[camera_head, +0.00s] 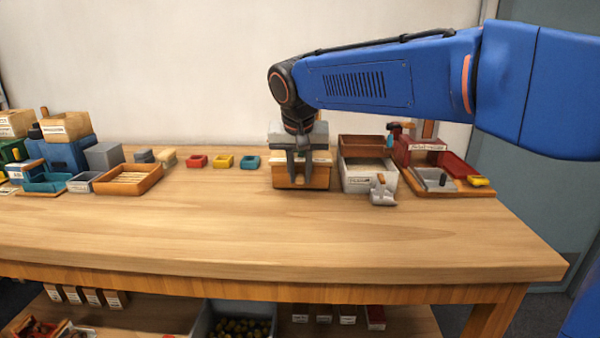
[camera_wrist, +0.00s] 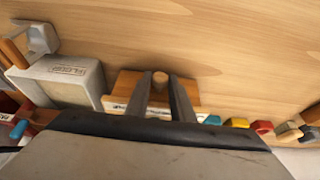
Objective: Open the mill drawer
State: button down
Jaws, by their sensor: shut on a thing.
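The mill (camera_head: 284,180) is a small box with a wooden, orange-brown lower part, standing towards the back of the bench. My gripper (camera_head: 300,178) points down in front of it and covers the middle of its front. In the wrist view, the mill's wooden drawer part (camera_wrist: 187,92) shows between and beside the fingers, with a round wooden knob (camera_wrist: 160,76) at its front edge. My gripper (camera_wrist: 161,90) is shut on the knob, one finger on each side. How far the drawer stands out from the mill I cannot tell.
A pale flour box (camera_head: 368,181) stands close right of the mill, with a small grey scoop (camera_head: 382,191) in front. Small red, yellow and teal blocks (camera_head: 223,161) lie to the left, then a wooden tray (camera_head: 129,190). The bench front (camera_head: 290,230) is clear.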

jog(key=s, duration=0.9)
jog(key=shift+s+a+r, duration=0.1)
jog(key=shift+s+a, duration=0.05)
jog(key=shift+s, duration=0.45)
jog(key=c, duration=1.6)
grip_release()
jog(key=shift+s, duration=0.1)
jog(key=shift+o, duration=0.2)
jog(key=v, duration=1.7)
jog(key=shift+s, duration=0.2)
